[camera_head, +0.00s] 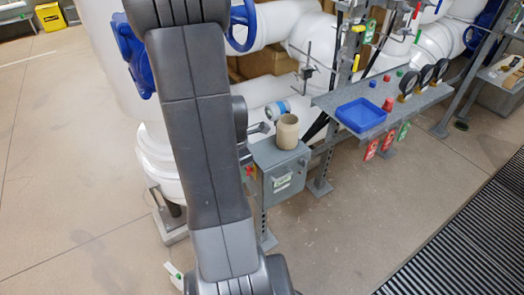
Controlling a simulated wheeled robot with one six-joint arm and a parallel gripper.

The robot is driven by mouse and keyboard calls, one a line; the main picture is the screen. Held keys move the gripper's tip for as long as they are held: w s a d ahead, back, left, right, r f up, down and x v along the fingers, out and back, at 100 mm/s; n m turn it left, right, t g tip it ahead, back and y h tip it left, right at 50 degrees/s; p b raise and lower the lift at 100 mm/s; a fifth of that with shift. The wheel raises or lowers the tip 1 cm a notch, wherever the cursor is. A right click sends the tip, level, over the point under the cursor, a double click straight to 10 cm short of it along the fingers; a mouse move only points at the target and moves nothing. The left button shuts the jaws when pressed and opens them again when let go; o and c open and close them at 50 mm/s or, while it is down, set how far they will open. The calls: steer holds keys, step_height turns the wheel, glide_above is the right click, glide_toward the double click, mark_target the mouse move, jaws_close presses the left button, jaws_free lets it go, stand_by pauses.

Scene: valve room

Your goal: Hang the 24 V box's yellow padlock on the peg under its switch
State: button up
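A grey box (284,180) stands on a post right of my arm, with a pale label too small to read, so I cannot confirm it is the 24 V box. A small red and yellow part (250,172) shows at its left side, partly behind my arm. I cannot tell whether it is the switch or the yellow padlock. No peg can be made out. My gripper (262,127) seems to show only as a small grey piece beside my forearm, close to the box's upper left. Its fingers are mostly hidden, so its opening and any hold are unclear.
A beige jar (287,132) stands on the box. A grey shelf (415,101) to the right holds a blue tray (361,115) and gauges; red and green tags hang below. White pipes and blue valves fill the back. Open floor (340,240) lies in front, with dark grating (470,240) at right.

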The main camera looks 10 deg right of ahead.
glide_above(262, 157)
steer(key=s+a, duration=0.1)
steer(key=shift+w+d+f, duration=0.25)
steer(key=shift+f, duration=0.35)
steer(key=shift+w+d+f, duration=0.2)
steer(key=shift+d+f, duration=0.05)
steer(key=shift+f, duration=0.75)
steer(key=shift+f, duration=0.1)
steer(key=shift+f, duration=0.15)
steer(key=o, duration=0.9)
steer(key=shift+o, duration=0.2)
step_height(262, 157, up, 8)
steer(key=shift+w+f+p, duration=0.15)
steer(key=shift+w+p, duration=0.1)
steer(key=shift+p, duration=0.2)
